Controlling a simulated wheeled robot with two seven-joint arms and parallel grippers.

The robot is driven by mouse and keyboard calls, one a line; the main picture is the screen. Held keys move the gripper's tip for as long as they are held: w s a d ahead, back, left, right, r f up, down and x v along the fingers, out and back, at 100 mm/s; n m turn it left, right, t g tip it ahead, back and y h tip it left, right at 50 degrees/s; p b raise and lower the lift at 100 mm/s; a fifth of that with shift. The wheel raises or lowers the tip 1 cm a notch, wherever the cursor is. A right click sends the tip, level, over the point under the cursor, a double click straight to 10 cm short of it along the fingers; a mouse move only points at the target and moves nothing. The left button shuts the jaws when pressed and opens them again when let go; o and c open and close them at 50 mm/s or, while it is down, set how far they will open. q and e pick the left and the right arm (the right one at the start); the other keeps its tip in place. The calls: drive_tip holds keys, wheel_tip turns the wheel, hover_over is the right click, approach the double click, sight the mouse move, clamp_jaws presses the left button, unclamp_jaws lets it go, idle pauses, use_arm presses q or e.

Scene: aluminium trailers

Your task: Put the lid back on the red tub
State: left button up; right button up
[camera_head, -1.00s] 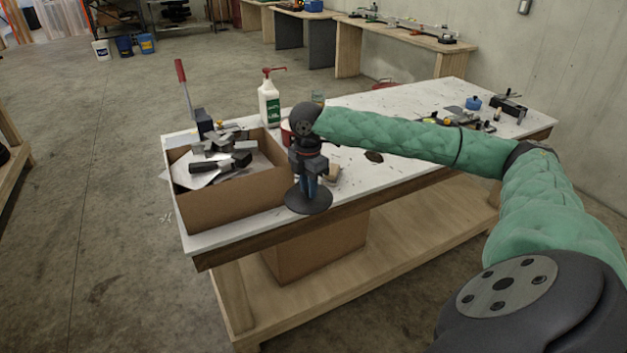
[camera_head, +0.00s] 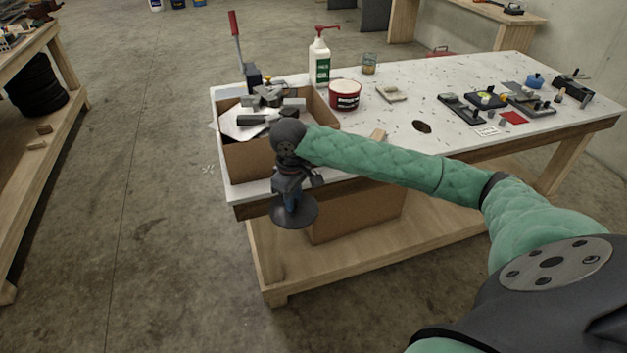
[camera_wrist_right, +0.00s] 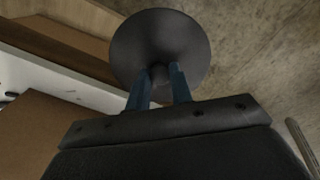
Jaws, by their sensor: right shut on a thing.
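The red tub (camera_head: 345,94) stands on the white table top behind the cardboard box, with a white band at its top; I cannot tell from here whether its top is open. The dark round lid (camera_head: 294,213) hangs below my right gripper (camera_head: 289,191), in front of the table's near left edge. In the right wrist view the gripper's two blue fingers (camera_wrist_right: 160,88) are shut on the knob in the middle of the lid (camera_wrist_right: 160,40). The lid is clear of the table and well apart from the tub. My left gripper is not in view.
A cardboard box (camera_head: 250,160) with metal scraps stands on the table's left end. A pump bottle (camera_head: 319,62), a glass jar (camera_head: 369,63) and a small tan block (camera_head: 391,92) are near the tub. Tools and a blue pot (camera_head: 535,80) lie at the right.

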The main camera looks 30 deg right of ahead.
drive_tip(key=a+f+m, duration=0.1)
drive_tip(key=a+m, duration=0.1)
drive_tip(key=a, duration=0.1)
drive_tip(key=a+f+m, duration=0.1)
drive_tip(key=a, duration=0.2)
drive_tip(key=a+f+m, duration=0.2)
drive_tip(key=shift+s+a+m, duration=0.1)
drive_tip(key=shift+a+m, duration=0.2)
drive_tip(key=shift+a, duration=0.1)
clamp_jaws()
drive_tip(key=shift+d+r, duration=0.1)
